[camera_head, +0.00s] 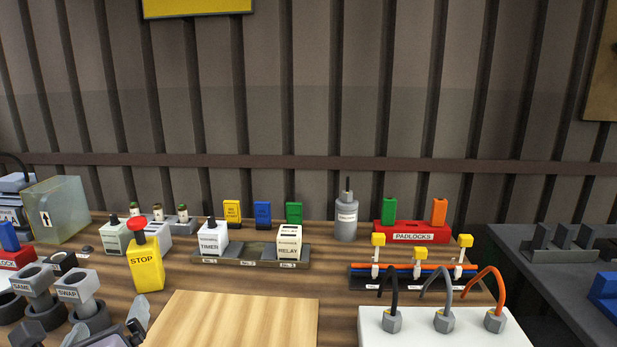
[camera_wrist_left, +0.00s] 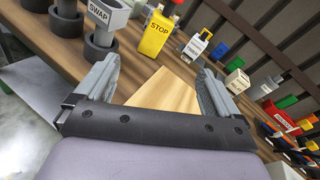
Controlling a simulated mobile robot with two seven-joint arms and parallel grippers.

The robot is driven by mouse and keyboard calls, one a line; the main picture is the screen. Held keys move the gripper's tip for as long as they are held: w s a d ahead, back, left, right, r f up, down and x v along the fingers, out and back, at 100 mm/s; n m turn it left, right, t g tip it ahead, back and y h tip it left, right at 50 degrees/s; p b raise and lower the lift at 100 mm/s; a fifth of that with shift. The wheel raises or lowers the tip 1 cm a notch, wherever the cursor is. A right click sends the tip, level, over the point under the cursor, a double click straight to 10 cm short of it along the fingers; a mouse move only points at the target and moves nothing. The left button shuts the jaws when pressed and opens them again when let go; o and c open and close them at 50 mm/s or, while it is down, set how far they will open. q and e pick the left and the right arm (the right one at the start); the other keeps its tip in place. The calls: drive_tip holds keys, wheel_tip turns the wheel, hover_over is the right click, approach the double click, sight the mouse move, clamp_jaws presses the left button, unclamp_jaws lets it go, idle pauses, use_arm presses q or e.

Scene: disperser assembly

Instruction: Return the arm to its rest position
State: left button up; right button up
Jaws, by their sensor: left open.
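My left gripper (camera_head: 122,335) shows at the bottom left edge of the head view, low over the near side of the table. In the left wrist view my left gripper (camera_wrist_left: 158,82) has its two fingers wide apart with nothing between them. Beyond the fingers lie the pale wooden board (camera_wrist_left: 168,90) and the yellow STOP box (camera_wrist_left: 154,36). The rest of my left arm is outside the head view. My right gripper is in neither view.
The STOP box (camera_head: 146,265) and the SWAP holder (camera_head: 76,288) stand close to the left gripper. The bare wooden board (camera_head: 235,320) lies to its right. A rail with TIMER (camera_head: 212,240) and RELAY (camera_head: 288,243) blocks and a padlock rack (camera_head: 412,234) stand farther back.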

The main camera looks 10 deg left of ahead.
use_arm(q)
drive_tip(key=s+d+f+n+g+h, duration=0.5)
drive_tip(key=s+f+n, duration=0.3)
drive_tip(key=f+n, duration=0.3)
drive_tip(key=s+d+f+n+g+h, duration=0.3)
drive_tip(key=s+d+f+n+g, duration=0.2)
drive_tip(key=s+d+f+n, duration=0.6)
drive_tip(key=w+f+n+t+h, duration=0.2)
drive_tip(key=w+f+t, duration=0.4)
drive_tip(key=w, duration=0.3)
drive_tip(key=shift+w+f+t, duration=0.25)
drive_tip(key=shift+f+t, duration=0.05)
drive_tip(key=shift+f, duration=0.25)
